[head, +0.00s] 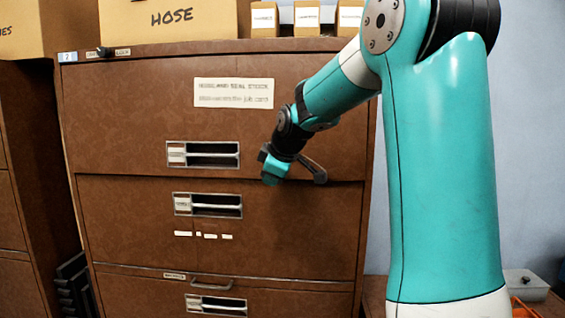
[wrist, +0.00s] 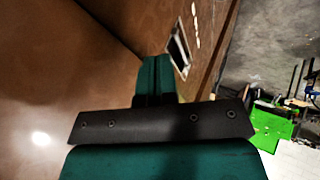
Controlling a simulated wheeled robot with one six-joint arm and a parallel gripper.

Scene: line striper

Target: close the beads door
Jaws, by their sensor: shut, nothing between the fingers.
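A brown cabinet (head: 318,100) has several wide fronts stacked one above another, with recessed handles and small label holders. The labels are too small to read, so I cannot tell which front is the beads door. The upper front (head: 130,110) has a recessed handle (head: 203,154); the one below has another handle (head: 208,205). My gripper (head: 269,178) is in front of the cabinet, right of these handles, near the seam between the two fronts. In the wrist view its fingers (wrist: 155,78) are shut and empty, close to brown panels. Whether they touch is unclear.
Boxes, one marked HOSE (head: 170,18), stand on the cabinet top. A lower front has a bar handle (head: 212,286). Another brown cabinet (head: 25,180) stands at left. A grey bin (head: 526,284) is at lower right. A green object (wrist: 262,128) shows in the wrist view.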

